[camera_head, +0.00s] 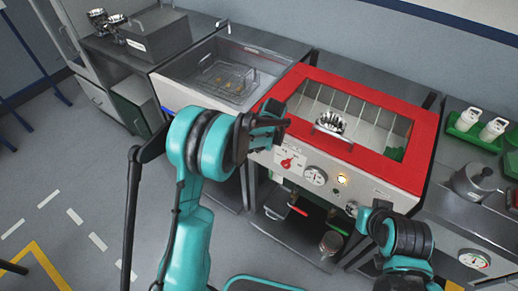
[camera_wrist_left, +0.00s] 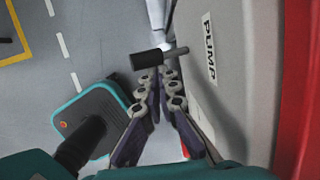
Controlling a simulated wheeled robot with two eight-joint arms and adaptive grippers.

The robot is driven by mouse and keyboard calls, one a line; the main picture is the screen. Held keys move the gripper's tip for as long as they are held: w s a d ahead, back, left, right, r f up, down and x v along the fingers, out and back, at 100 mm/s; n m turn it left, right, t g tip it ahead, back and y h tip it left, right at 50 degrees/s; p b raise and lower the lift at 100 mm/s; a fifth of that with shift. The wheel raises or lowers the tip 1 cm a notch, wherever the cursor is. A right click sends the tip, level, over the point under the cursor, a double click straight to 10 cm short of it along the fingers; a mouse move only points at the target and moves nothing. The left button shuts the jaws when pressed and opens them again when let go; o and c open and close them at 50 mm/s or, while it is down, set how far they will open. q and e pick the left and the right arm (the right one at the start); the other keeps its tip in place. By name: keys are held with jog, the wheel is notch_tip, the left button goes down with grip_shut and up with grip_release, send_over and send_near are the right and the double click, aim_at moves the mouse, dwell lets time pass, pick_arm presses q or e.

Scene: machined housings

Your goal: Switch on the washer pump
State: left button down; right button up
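The washer (camera_head: 405,175) has a red rim and a pale front panel. In the left wrist view, a PUMP label (camera_wrist_left: 209,48) is on the panel, and a black switch handle (camera_wrist_left: 147,60) sticks out beside it. My left gripper (camera_head: 280,122) is at the panel's left end in the head view, where it hides the switch area. In the left wrist view its fingers (camera_wrist_left: 158,76) stand a narrow gap apart, with the handle just beyond the tips; contact is unclear. My right gripper (camera_head: 362,212) is by the panel's lower right; its fingers are too small to judge.
The panel also carries a red knob (camera_head: 288,162), a gauge (camera_head: 316,175) and a lit yellow lamp (camera_head: 342,180). A metal housing (camera_head: 330,123) sits in the washer. A basin with a wire basket (camera_head: 225,80) stands left; a green tray (camera_head: 470,137) stands right.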

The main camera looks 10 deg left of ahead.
pick_arm(q)
jog(key=shift+r+p, duration=0.5)
jog(key=shift+r, duration=0.3)
jog(key=v, duration=1.2)
jog(key=s+a+r+n+t+h, duration=0.1)
jog(key=s+a+r+n, duration=0.1)
jog(key=s+r+n, duration=0.4)
jog(key=s+a+r+n+t+h, duration=0.1)
jog(key=s+a+n+t, duration=0.1)
jog(key=s+n, duration=0.4)
jog(key=s+f+n+t, duration=0.2)
jog(key=s+n, duration=0.8)
jog(key=s, duration=0.3)
jog(key=shift+a+f+t+h, duration=0.25)
jog(key=shift+a+t+h, duration=0.05)
jog(key=shift+a+t, duration=0.1)
